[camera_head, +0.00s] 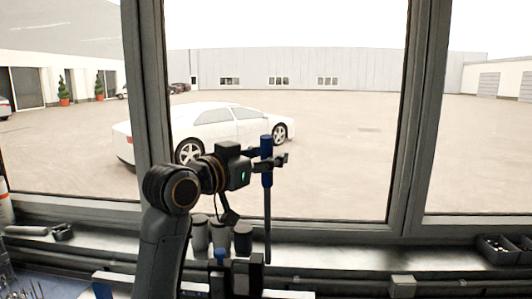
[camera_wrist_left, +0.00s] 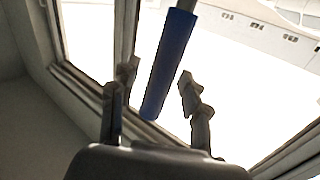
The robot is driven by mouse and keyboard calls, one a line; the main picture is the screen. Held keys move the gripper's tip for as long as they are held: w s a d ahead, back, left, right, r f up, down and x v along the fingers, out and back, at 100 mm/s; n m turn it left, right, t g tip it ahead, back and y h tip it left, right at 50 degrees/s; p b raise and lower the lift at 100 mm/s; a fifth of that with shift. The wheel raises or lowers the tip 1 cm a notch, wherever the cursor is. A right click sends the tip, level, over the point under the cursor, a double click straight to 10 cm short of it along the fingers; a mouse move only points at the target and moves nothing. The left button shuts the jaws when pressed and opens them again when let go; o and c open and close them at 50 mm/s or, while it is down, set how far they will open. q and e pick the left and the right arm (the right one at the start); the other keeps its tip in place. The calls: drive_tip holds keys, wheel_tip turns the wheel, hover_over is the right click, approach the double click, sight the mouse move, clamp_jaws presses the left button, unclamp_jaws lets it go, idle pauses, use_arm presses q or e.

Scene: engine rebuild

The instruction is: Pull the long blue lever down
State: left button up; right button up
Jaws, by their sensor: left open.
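The long lever has a blue handle (camera_head: 267,150) on top of a thin dark rod that runs down to the bench; it stands upright in front of the window. My left gripper (camera_head: 279,160) is at the height of the blue handle. In the left wrist view the blue handle (camera_wrist_left: 170,65) passes between the two fingers of the left gripper (camera_wrist_left: 157,78). The fingers are open, with a visible gap on each side of the handle. The right gripper is not in view.
Dark cylinders (camera_head: 243,239) stand on the bench beside the lever's rod. A window frame (camera_head: 418,120) and sill lie behind. A black tray (camera_head: 505,249) sits at the right, and a small grey box (camera_head: 403,285) is at the front edge. Space right of the lever looks clear.

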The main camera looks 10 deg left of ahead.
use_arm(q)
drive_tip(key=shift+c, duration=0.9)
drive_tip(key=c, duration=0.7)
drive_tip(key=shift+f, duration=0.1)
clamp_jaws()
drive_tip(key=s+f+m+t+h+b, duration=0.1)
drive_tip(key=s+f+b, duration=0.3)
drive_tip(key=s+b, duration=0.4)
drive_tip(key=s+f+m+t+h+b, duration=0.2)
drive_tip(key=s+f+m+h+b, duration=0.2)
drive_tip(key=s+b, duration=0.4)
drive_tip(key=shift+s+d+f+b, duration=0.15)
drive_tip(key=shift+f+b, duration=0.05)
drive_tip(key=shift+b, duration=0.8)
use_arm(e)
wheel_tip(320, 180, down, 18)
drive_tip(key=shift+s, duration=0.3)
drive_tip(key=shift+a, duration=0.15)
